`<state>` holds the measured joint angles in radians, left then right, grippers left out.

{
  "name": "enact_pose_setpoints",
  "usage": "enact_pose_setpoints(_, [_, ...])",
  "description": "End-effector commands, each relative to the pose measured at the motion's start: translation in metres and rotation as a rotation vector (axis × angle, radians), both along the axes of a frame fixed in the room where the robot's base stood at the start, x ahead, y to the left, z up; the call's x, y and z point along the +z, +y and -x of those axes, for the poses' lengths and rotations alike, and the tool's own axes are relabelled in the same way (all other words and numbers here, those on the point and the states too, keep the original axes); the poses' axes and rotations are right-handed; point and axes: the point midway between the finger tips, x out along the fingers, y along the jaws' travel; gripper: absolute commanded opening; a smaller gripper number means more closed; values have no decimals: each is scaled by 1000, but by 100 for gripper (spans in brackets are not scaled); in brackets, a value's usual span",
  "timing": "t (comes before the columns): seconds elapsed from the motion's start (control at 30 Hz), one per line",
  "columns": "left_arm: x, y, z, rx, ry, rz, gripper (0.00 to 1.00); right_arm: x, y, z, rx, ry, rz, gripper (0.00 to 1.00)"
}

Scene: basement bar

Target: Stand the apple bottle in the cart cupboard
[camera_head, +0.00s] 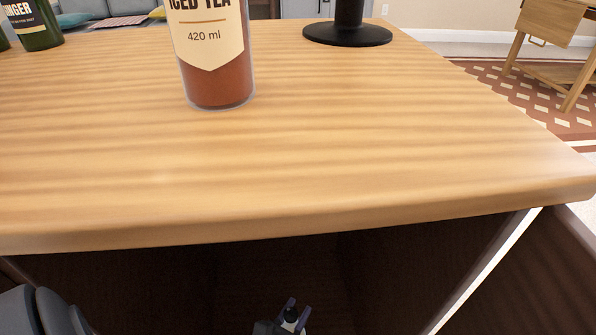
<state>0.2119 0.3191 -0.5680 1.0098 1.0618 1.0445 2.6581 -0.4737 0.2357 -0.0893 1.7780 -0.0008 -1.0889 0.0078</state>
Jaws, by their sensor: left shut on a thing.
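The cart's cupboard (390,265) is open under the wooden top and dark inside. My left gripper (292,317) shows at the bottom edge, in front of or inside the cupboard opening; I cannot tell how deep. It is shut on a small pale thing, mostly hidden by the fingers and cut off by the frame. This may be the apple bottle, but no label shows. No other apple bottle is visible. The cupboard floor is out of view. My right gripper is not in view.
An iced tea bottle (218,75) stands on the cart top (300,160). A green bottle (38,28) stands far left and a black round base (347,34) at the back. A dark brown panel (535,275), perhaps an open door, is at right. The top's front is clear.

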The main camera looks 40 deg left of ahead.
Motion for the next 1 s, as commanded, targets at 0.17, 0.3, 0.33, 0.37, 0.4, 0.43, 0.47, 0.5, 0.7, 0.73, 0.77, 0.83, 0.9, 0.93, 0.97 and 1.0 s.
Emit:
enact_pose_setpoints(0.17, [0,0,-1,0,-4,0,0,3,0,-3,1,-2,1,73])
enact_pose_setpoints(0.3, [0,0,-1,0,-4,0,0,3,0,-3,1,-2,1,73])
enact_pose_setpoints(0.33, [-1,0,-1,1,-4,0,0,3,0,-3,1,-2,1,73])
enact_pose_setpoints(0.37, [-2,0,-1,1,-4,0,0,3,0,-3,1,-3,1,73])
enact_pose_setpoints(0.4, [-3,0,-1,1,-4,0,0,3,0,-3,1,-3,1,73])
enact_pose_setpoints(0.43, [-3,0,-1,0,-2,1,43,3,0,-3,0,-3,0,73])
enact_pose_setpoints(0.47, [-3,0,-1,0,-2,1,50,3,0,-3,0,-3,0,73])
enact_pose_setpoints(0.5, [-3,0,-1,0,-2,1,58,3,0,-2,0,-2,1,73])
enact_pose_setpoints(0.7, [-3,0,0,0,-1,1,72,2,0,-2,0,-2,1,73])
enact_pose_setpoints(0.73, [-3,0,0,0,-1,1,72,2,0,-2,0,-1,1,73])
enact_pose_setpoints(0.77, [-3,0,0,0,-1,1,72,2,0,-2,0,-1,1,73])
enact_pose_setpoints(0.83, [-3,0,0,0,-1,1,72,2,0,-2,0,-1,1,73])
enact_pose_setpoints(0.9, [0,0,0,-1,-1,1,72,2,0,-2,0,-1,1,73])
enact_pose_setpoints(0.93, [0,-1,5,0,1,0,72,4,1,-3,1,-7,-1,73])
enact_pose_setpoints(0.97, [1,-3,12,0,2,0,72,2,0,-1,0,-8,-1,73])
enact_pose_setpoints(1.0, [1,-6,21,-1,2,0,72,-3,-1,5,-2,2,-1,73])
